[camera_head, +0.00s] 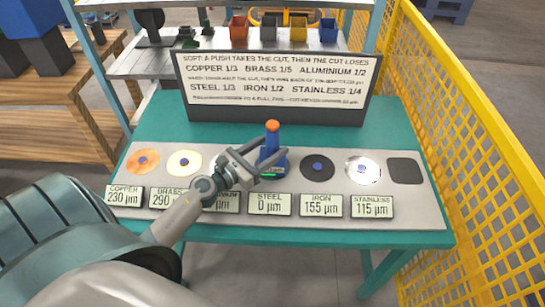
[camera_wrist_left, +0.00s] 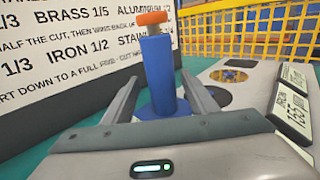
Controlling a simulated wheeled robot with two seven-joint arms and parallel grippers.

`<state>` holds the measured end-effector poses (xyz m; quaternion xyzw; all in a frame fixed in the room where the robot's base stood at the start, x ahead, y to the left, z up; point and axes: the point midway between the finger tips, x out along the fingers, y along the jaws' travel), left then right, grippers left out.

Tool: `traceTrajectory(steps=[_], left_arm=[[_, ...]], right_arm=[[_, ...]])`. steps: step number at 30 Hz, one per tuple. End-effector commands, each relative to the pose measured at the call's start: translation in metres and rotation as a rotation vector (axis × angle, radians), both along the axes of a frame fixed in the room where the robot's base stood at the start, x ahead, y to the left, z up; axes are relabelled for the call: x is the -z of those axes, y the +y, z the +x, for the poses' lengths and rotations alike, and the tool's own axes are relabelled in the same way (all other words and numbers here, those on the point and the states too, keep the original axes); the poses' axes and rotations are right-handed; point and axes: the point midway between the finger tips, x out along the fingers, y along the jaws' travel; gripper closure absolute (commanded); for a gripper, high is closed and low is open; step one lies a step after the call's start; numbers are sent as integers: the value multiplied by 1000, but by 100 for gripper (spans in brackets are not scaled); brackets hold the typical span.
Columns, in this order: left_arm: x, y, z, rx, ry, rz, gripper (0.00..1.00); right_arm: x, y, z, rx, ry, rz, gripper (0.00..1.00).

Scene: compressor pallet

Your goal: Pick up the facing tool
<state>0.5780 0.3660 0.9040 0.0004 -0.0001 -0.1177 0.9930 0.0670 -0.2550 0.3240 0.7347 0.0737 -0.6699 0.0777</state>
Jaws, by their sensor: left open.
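The facing tool (camera_head: 271,146) stands upright on the grey panel, above the steel label. It has a blue body and an orange top. In the left wrist view the facing tool (camera_wrist_left: 158,75) rises between my left gripper's fingers, with its base partly hidden behind the gripper. My left gripper (camera_head: 262,158) is open, with its fingers on either side of the tool's lower body; I cannot tell whether they touch it. The steel label (camera_head: 269,204) reads 0 µm. My right gripper is not in view.
The grey panel holds a copper disc (camera_head: 143,162), a brass disc (camera_head: 184,163), an iron disc (camera_head: 317,167), a stainless disc (camera_head: 363,170) and a dark square pad (camera_head: 404,170). A sign (camera_head: 275,88) stands behind on the teal table (camera_head: 150,128). A yellow mesh fence (camera_head: 480,150) borders the right side.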

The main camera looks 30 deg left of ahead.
Motion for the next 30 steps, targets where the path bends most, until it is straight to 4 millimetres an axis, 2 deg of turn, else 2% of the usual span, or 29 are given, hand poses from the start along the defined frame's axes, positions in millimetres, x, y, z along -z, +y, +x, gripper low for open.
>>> traceTrajectory(steps=[6,12,27,28,30], left_arm=[[-10,-9,25,-1,-1,-2,47],[-6,-13,41,0,-1,0,47],[-5,-13,43,0,0,0,47],[-5,-14,43,0,0,0,50],[-5,-13,43,0,0,0,66]], right_arm=[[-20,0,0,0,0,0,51],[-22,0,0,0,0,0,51],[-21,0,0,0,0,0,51],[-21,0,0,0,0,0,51],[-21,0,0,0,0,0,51]])
